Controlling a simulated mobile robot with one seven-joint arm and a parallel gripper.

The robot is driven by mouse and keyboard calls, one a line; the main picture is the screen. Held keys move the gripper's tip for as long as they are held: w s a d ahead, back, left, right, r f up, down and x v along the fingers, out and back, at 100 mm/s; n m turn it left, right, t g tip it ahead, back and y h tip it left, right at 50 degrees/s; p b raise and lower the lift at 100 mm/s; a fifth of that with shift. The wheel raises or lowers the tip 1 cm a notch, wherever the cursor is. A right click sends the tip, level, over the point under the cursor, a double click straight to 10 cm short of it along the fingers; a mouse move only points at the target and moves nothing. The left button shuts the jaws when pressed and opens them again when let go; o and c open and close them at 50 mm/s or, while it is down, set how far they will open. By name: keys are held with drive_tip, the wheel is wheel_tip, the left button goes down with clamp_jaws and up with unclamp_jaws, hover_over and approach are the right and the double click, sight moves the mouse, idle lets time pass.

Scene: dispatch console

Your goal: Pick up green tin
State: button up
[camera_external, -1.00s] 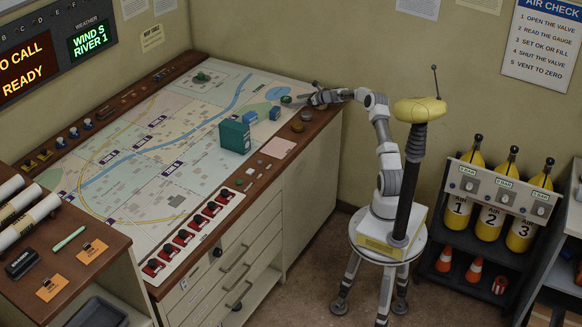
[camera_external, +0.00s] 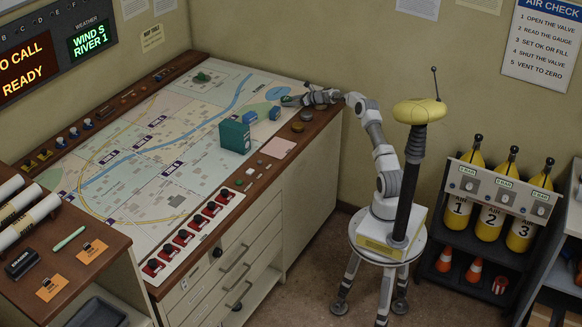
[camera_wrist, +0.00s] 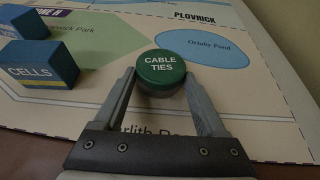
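The green tin (camera_wrist: 160,66) is a short round tin with a green lid marked CABLE TIES. It stands upright on the map table top. In the external view the tin (camera_external: 286,99) is small, at the far right corner of the map, partly hidden by my gripper. My gripper (camera_wrist: 160,82) is open, with one finger on each side of the tin. The fingertips are close to its sides; I cannot tell whether they touch it.
Blue boxes stand left of the tin; the nearer is marked CELLS (camera_wrist: 40,65). A larger teal box (camera_external: 235,137) is further along the map (camera_external: 130,180). Two small round tins (camera_external: 302,120) sit on the wooden edge. The map beyond the tin is clear.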

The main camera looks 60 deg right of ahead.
drive_tip(key=c, duration=0.5)
